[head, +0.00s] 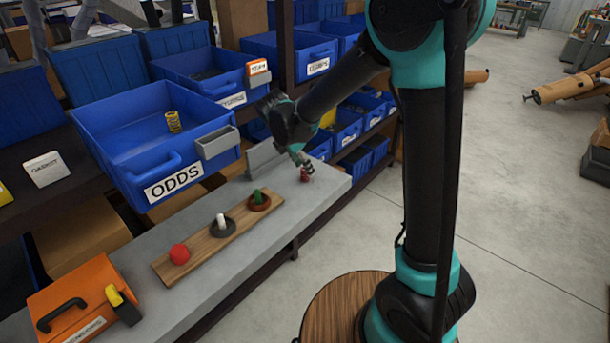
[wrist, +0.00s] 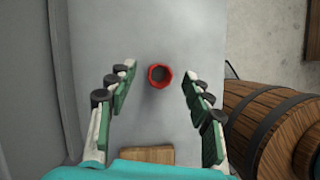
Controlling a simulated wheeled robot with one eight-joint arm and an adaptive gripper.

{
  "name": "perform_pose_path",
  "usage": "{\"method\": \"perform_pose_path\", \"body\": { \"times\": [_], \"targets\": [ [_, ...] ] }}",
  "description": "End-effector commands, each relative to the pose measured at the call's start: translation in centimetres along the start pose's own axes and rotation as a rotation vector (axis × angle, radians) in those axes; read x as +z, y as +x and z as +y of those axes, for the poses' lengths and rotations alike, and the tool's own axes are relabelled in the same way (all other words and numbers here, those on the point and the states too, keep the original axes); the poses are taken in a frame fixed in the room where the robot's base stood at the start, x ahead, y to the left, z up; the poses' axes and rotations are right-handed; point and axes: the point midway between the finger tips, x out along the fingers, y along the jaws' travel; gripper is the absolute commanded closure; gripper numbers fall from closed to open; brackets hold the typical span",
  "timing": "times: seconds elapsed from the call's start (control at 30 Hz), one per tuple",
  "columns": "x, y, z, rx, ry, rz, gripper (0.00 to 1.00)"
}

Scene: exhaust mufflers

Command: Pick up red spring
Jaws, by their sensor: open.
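The red spring (wrist: 159,76) stands on the grey bench top, seen from above as a red ring around a dark centre. In the head view the red spring (head: 304,175) is small and partly hidden by my gripper near the bench's far end. My gripper (wrist: 157,80) is open, with its fingers to the left and right of the spring and apart from it. In the head view my gripper (head: 303,163) points down at the spring. I cannot tell how far its fingertips are above the bench.
A blue ODDS bin (head: 120,160) with a yellow spring (head: 173,122) stands at left. A grey upright plate (head: 262,158) is left of my gripper. A wooden barrel (wrist: 270,125) stands beyond the bench's right edge.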

Motion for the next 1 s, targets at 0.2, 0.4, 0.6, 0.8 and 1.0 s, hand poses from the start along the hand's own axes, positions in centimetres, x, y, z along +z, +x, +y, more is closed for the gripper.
{"method": "perform_pose_path", "body": {
  "times": [0.2,0.4,0.6,0.8,1.0],
  "targets": [
    [0.0,2.0,0.0,0.0,0.0,0.0,0.49],
    [0.0,2.1,0.0,0.0,0.0,0.0,0.49],
    [0.0,2.1,0.0,0.0,0.0,0.0,0.7],
    [0.0,2.1,0.0,0.0,0.0,0.0,0.94],
    [0.0,2.1,0.0,0.0,0.0,0.0,0.94]
  ]
}}
